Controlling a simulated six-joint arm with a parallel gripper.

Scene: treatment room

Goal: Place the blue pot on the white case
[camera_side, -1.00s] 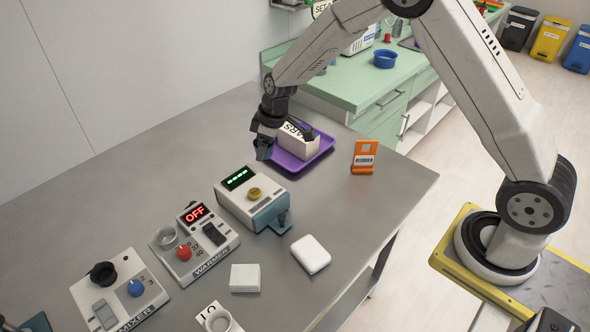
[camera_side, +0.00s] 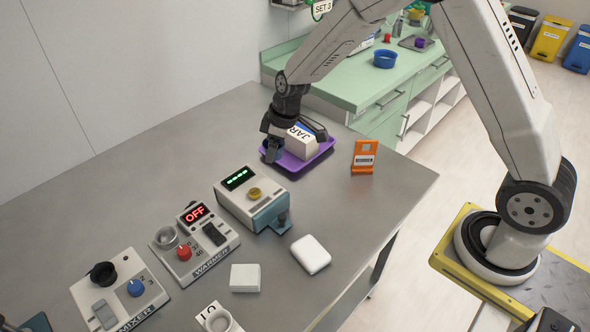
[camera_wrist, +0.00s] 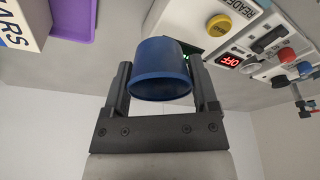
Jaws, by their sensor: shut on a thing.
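The blue pot (camera_wrist: 160,72) is between the two fingers of my gripper (camera_wrist: 162,88) in the wrist view, with its open rim toward the camera. My gripper is shut on it. In the side view my gripper (camera_side: 272,152) is at the left edge of the purple tray, and its dark fingers mostly hide the pot. The white case (camera_side: 311,254), a flat block with rounded corners, lies on the grey table near its front edge. It is well apart from my gripper, and its top is bare.
The purple tray (camera_side: 309,162) holds a JARS box (camera_side: 300,141) beside my gripper. The reader (camera_side: 252,199) stands between my gripper and the case. An orange stand (camera_side: 364,157) is right of the tray. A warmer (camera_side: 208,250), mixer (camera_side: 118,292) and white square block (camera_side: 245,278) are nearer.

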